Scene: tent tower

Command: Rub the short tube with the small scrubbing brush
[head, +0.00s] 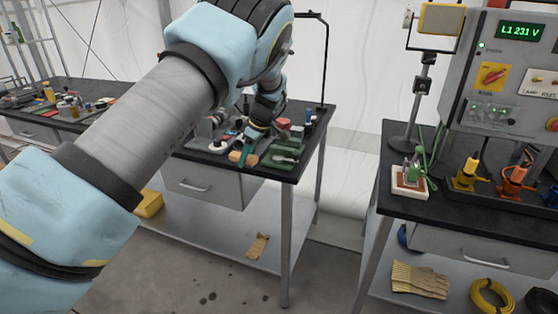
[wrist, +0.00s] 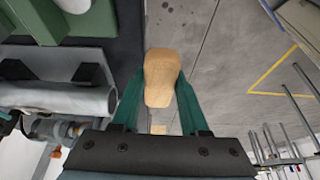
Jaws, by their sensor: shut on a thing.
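My gripper (wrist: 160,98) has green fingers and is shut on a tan wooden piece, which looks like the back of the small scrubbing brush (wrist: 162,70). Its bristles are hidden from the wrist view. In the head view the brush (head: 238,158) is a small tan shape at my gripper (head: 247,149), by the table's front edge. A grey metal tube (wrist: 62,98), seemingly the short tube, lies to the left of the brush in the wrist view, with dark wedge-shaped supports around it. Brush and tube are apart. The tube is too small to make out surely in the head view.
A green block (wrist: 80,20) stands beside the tube. The black table (head: 220,160) carries several small items behind my gripper. A right-hand bench (head: 460,208) holds a panel and clamps. Bare floor (wrist: 215,60) shows past the table edge.

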